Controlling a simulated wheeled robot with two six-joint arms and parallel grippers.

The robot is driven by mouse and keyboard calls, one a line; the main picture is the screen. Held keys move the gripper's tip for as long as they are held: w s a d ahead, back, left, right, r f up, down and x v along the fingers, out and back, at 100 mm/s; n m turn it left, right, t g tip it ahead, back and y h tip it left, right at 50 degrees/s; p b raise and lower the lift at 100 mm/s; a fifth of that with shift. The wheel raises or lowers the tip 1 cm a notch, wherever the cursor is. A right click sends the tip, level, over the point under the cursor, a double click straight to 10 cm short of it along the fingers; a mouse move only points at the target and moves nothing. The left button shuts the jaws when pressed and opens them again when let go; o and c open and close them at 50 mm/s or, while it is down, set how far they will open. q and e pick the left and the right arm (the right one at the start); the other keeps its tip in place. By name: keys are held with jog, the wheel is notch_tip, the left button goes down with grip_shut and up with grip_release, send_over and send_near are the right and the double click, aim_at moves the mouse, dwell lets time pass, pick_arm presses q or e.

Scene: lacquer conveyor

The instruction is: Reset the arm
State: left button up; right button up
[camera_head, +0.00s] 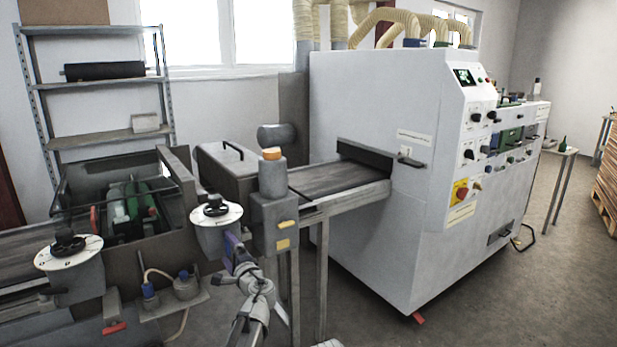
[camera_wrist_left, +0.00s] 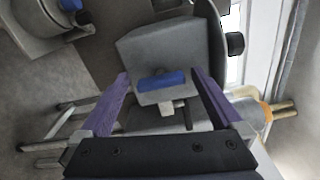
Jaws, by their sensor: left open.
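My left arm comes up from the bottom of the head view. My left gripper (camera_head: 233,246), with purple-blue fingers, is in front of the conveyor machine, beside the grey control box (camera_head: 273,222) with yellow buttons and an orange top. In the left wrist view the two purple fingers of my left gripper (camera_wrist_left: 161,74) are spread apart. A grey box with a blue bar (camera_wrist_left: 163,80) shows beyond and between them; I see no contact, and nothing is held. My right gripper is not seen.
A short conveyor (camera_head: 340,178) leads into the large white machine (camera_head: 375,220). Grey shelves (camera_head: 97,84) stand at the back left. Open floor lies at the right.

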pick_arm(q)
jog(key=m, duration=0.4)
jog(key=shift+r, duration=0.1)
jog(key=m, duration=0.3)
jog(key=shift+m, duration=0.4)
jog(key=m, duration=0.3)
jog(key=shift+d+r+m, duration=0.1)
jog(key=shift+d+m, duration=0.05)
jog(key=shift+m, duration=0.25)
jog(key=m, duration=0.4)
jog(key=shift+w, duration=0.1)
jog(key=shift+s+d+m, duration=0.3)
jog(key=shift+s, duration=0.05)
